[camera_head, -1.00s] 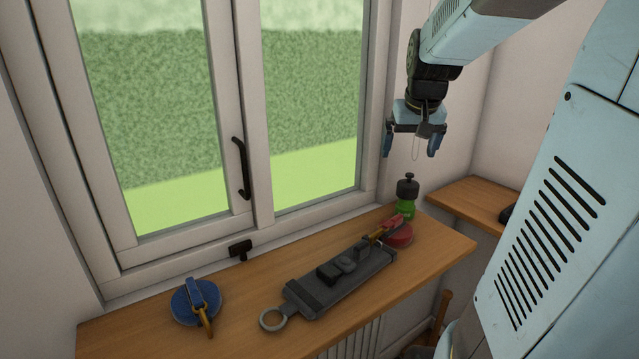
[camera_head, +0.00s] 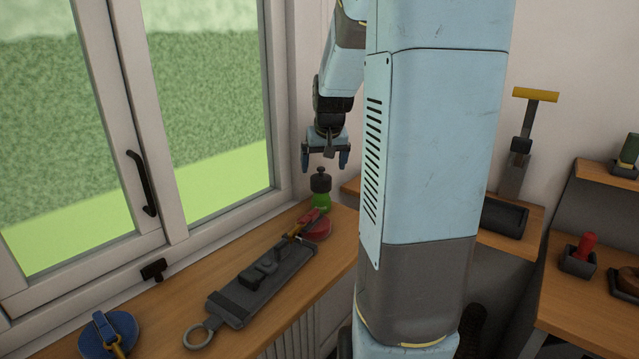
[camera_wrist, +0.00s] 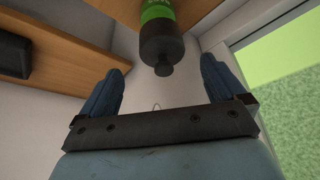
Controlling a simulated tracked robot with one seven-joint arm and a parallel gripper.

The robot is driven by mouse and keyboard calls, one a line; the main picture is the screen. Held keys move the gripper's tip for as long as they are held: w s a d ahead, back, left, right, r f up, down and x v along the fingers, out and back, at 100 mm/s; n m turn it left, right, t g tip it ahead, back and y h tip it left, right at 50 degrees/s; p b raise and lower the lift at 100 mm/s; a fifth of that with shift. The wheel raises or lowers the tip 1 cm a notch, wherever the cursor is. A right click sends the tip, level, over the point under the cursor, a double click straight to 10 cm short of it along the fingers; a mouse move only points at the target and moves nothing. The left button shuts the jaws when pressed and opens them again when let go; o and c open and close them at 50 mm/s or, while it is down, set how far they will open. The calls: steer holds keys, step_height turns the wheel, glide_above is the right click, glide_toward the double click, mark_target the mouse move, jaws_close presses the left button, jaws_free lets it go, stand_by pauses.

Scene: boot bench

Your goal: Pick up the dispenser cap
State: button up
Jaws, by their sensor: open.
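The dispenser cap (camera_head: 320,184) is dark, with a small knob on top. It sits on a green bottle (camera_head: 321,202) at the far end of the wooden bench, by the window corner. My gripper (camera_head: 325,164) is open and empty, pointing down just above the cap, its fingertips about level with the knob. In the wrist view the cap (camera_wrist: 160,46) shows ahead at top centre, with the green bottle (camera_wrist: 154,12) behind it. The knob lies between the lines of the two blue fingers (camera_wrist: 162,72), and no contact shows.
A red round tool (camera_head: 318,229) lies close in front of the bottle, beside a long grey plate (camera_head: 262,283) with a ring. A blue disc tool (camera_head: 108,335) lies at the near left. The window frame (camera_head: 281,100) and wall are close to the gripper.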

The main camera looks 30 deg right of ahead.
mark_target(322, 169)
steer(key=shift+x, duration=2.7)
steer(key=shift+w+a, duration=0.1)
steer(key=shift+a, duration=0.05)
steer(key=shift+c, duration=0.2)
steer(key=c, duration=1)
